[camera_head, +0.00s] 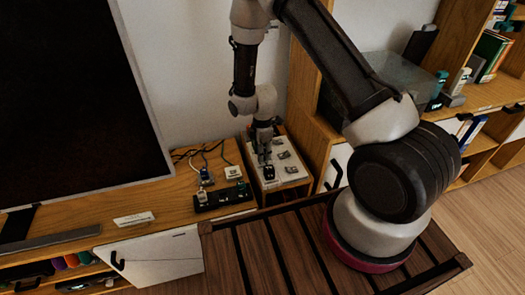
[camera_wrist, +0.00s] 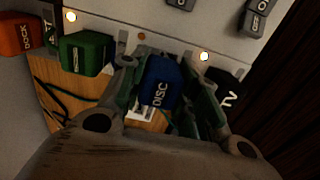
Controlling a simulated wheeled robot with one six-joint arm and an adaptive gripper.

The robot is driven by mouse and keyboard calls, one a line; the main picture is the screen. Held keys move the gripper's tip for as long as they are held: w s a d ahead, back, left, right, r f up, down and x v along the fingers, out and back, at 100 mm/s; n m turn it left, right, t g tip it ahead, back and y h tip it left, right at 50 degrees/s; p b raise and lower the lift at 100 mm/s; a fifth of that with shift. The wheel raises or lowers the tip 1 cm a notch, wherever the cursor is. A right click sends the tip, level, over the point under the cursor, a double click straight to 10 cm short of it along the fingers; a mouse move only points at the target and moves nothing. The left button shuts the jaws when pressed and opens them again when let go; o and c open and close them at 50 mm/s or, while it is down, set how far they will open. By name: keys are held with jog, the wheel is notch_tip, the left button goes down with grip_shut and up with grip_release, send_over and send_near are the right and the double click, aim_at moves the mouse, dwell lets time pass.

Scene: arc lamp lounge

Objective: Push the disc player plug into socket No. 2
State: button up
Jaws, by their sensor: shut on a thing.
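The disc player plug (camera_wrist: 160,84) is a blue block with DISC in white letters. In the wrist view it sits between the two fingers of my gripper (camera_wrist: 166,88), which is shut on it. In the head view my gripper (camera_head: 266,160) points down over the pale top of a wooden box. The plug's far end is hidden, so I cannot tell whether it touches a socket. A pale panel (camera_wrist: 140,18) with small lights lies beyond the plug. I cannot make out a number 2 marking on it.
A green plug (camera_wrist: 85,53) and an orange plug (camera_wrist: 20,38) are left of my gripper; a black TV plug (camera_wrist: 228,96) is close right. In the head view a black strip (camera_head: 223,196) lies left of the box, with cables behind. A large black screen (camera_head: 75,95) stands left.

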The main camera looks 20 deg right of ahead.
jog(key=shift+f, duration=1)
jog(key=o, duration=1.2)
jog(key=shift+c, duration=0.2)
notch_tip(320, 180, up, 12)
